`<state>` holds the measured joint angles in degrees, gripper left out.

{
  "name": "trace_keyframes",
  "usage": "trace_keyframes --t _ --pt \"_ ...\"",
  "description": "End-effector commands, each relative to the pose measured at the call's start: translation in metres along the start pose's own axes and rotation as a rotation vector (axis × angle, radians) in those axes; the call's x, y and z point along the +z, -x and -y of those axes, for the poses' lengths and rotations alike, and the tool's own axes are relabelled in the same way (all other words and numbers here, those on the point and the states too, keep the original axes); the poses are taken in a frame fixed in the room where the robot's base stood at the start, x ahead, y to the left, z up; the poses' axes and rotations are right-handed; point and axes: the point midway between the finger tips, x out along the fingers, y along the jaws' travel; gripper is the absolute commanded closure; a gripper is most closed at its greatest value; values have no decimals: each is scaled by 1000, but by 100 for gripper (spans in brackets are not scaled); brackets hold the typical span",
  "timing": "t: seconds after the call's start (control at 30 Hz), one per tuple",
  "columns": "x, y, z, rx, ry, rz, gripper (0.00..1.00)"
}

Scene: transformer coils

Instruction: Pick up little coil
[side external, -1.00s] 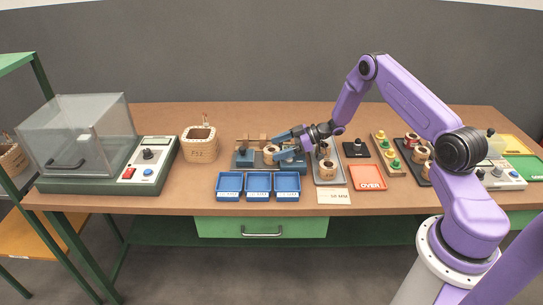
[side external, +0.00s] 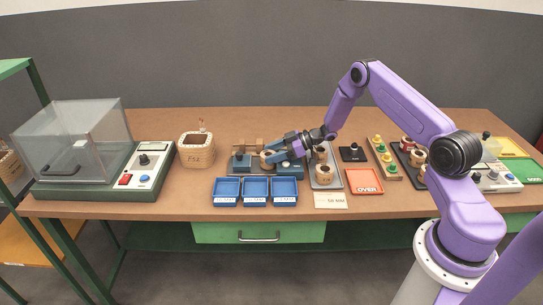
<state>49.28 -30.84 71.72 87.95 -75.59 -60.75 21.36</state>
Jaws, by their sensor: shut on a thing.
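A small tan coil (side external: 267,159) is at the blue-grey fixture (side external: 240,166) near the middle of the bench. My gripper (side external: 272,156) reaches in from the right with its blue fingers low over the fixture, shut on this coil. The fingers hide part of the coil, and I cannot tell whether it touches the fixture. Two more tan coils stand on the grey tray (side external: 325,184) to the right: one in front (side external: 323,171) and one behind.
Blue bins (side external: 256,190) stand in front of the fixture. A red-orange OVER tray (side external: 363,181), a peg rack (side external: 385,158) and more coils are to the right.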

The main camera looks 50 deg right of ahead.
Motion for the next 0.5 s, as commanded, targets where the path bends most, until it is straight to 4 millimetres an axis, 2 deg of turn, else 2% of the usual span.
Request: trace_keyframes --t 0.3,0.5 --pt "-29 12 -1 3 3 -2 81" --pt "-45 31 16 1 1 -2 81"
